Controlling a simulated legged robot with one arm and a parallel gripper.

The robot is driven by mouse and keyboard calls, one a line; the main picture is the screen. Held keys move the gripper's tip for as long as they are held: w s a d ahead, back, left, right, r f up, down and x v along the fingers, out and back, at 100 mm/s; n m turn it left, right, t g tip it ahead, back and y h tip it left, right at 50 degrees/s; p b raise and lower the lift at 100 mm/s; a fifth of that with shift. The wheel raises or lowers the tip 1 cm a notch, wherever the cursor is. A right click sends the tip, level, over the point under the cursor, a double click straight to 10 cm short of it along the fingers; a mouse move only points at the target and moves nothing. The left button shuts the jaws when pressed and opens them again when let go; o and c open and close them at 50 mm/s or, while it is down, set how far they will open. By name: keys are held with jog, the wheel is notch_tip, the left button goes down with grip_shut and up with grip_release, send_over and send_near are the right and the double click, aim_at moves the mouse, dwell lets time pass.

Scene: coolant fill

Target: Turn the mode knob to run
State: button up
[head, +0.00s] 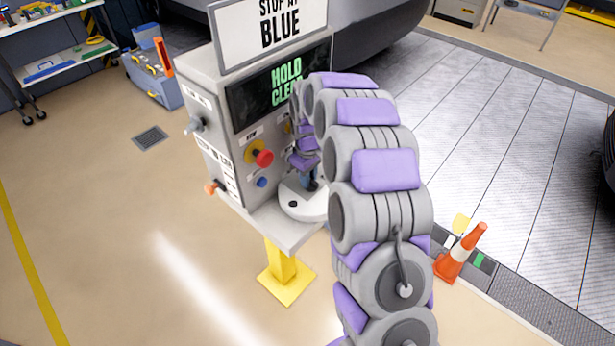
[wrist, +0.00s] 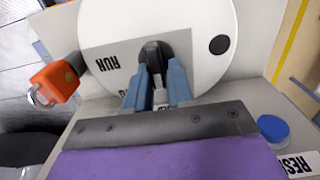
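The black mode knob (wrist: 153,52) sits on a grey plate (wrist: 105,45) in the wrist view. A second label below the knob is mostly hidden by my fingers. My gripper (wrist: 160,68) has its two blue fingers on either side of the knob, close against it, and looks shut on it. I cannot make out which label the knob points to.
The plate lies on a white round disc (wrist: 215,70). An orange part (wrist: 55,82) sticks up at left, and a blue button (wrist: 272,129) is at right. The console also has a red button (head: 264,158) and a screen reading HOLD. An orange cone (head: 463,254) stands right of my arm.

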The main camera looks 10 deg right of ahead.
jog(key=shift+s+d+f, duration=0.1)
jog(key=shift+d, duration=0.3)
grip_shut()
jog(key=shift+a, duration=0.15)
